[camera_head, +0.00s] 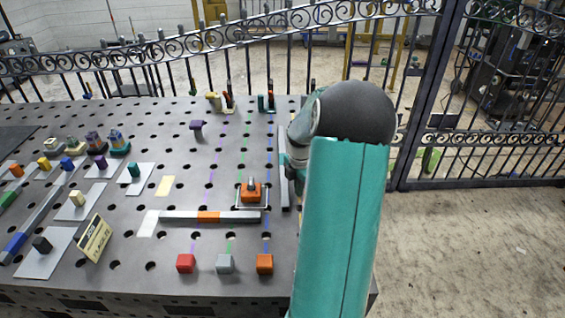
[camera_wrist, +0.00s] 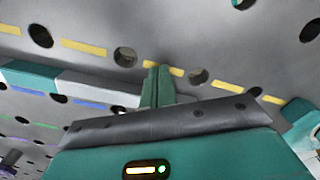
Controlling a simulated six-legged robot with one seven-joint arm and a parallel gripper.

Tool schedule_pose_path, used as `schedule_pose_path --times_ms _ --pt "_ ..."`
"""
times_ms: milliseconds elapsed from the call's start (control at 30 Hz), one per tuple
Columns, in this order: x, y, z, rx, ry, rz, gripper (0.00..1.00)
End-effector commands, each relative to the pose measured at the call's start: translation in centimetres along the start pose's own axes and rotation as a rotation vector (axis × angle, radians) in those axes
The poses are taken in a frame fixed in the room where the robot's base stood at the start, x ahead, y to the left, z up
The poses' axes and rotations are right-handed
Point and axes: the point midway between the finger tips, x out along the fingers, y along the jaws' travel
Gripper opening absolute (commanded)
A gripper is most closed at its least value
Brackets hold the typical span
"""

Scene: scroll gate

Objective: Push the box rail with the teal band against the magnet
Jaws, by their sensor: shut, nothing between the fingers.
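A grey box rail (camera_head: 283,142) lies lengthwise near the table's right side, partly hidden by my arm in the head view. In the wrist view a rail with a teal band (camera_wrist: 30,75) and a grey stretch (camera_wrist: 95,88) runs in from the left edge to beside my fingers. My gripper (camera_wrist: 160,85) is shut and empty, with its fingertips low over the perforated table. Whether the fingers touch the rail cannot be told. In the head view my gripper is mostly hidden behind my arm. I cannot make out the magnet for certain.
A rail with an orange band (camera_head: 208,217) lies crosswise, near an orange block with a grey knob (camera_head: 250,192). Red (camera_head: 186,263), grey (camera_head: 225,263) and orange (camera_head: 264,263) cubes stand at the front. A blue-banded rail (camera_head: 15,243) is at left. An iron fence (camera_head: 160,55) stands behind.

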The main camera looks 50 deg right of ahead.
Motion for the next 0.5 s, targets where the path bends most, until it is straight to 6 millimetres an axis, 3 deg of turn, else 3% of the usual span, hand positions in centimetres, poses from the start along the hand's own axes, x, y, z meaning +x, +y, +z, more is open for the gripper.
schedule_pose_path --times_ms 500 --pt "0.0 0.6 -1.0 -0.001 0.000 0.000 0.00"
